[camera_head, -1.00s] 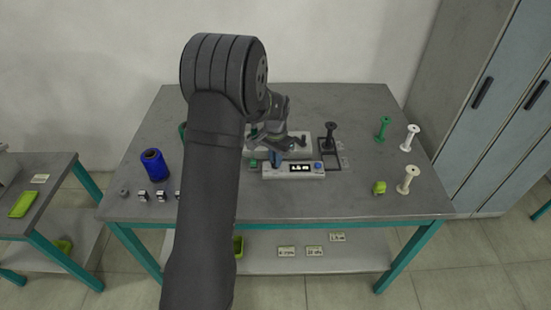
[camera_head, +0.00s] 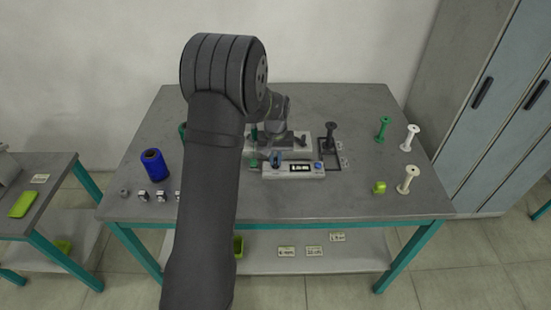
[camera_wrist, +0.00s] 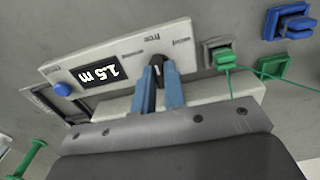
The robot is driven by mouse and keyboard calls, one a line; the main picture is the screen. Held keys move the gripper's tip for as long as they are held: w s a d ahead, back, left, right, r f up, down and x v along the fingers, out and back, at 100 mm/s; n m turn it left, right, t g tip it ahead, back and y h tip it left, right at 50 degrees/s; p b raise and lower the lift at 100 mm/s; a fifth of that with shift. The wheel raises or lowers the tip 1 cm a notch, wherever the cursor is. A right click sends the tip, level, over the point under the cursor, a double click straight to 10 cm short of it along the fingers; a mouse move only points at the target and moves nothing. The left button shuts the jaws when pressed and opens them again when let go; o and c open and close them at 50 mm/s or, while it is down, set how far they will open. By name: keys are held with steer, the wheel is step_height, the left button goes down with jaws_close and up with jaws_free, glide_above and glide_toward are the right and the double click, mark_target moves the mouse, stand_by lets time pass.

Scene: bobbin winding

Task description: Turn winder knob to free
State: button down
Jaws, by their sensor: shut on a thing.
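The winder's control box (camera_head: 293,176) is a white unit on the table, with a lit length display (camera_head: 299,168). The wrist view shows the box (camera_wrist: 105,58) with its display (camera_wrist: 98,73) reading 1.5 m upside down. In the head view my gripper (camera_head: 277,158) is over the left part of the box, and the knob is hidden.
A blue button (camera_wrist: 62,89) is at the box's end. A green clamp (camera_wrist: 222,56) with green thread is beside the box. A black spool (camera_head: 331,133) stands on the right. Green (camera_head: 383,128) and white (camera_head: 410,137) bobbins stand farther right. A blue thread cone (camera_head: 154,164) is left.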

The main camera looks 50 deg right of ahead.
mark_target(276, 160)
stand_by(0.4)
steer(key=c, duration=1.5)
jaws_free()
step_height(276, 160, up, 18)
steer(key=shift+f, duration=0.25)
step_height(276, 160, down, 18)
steer(key=shift+r, duration=0.25)
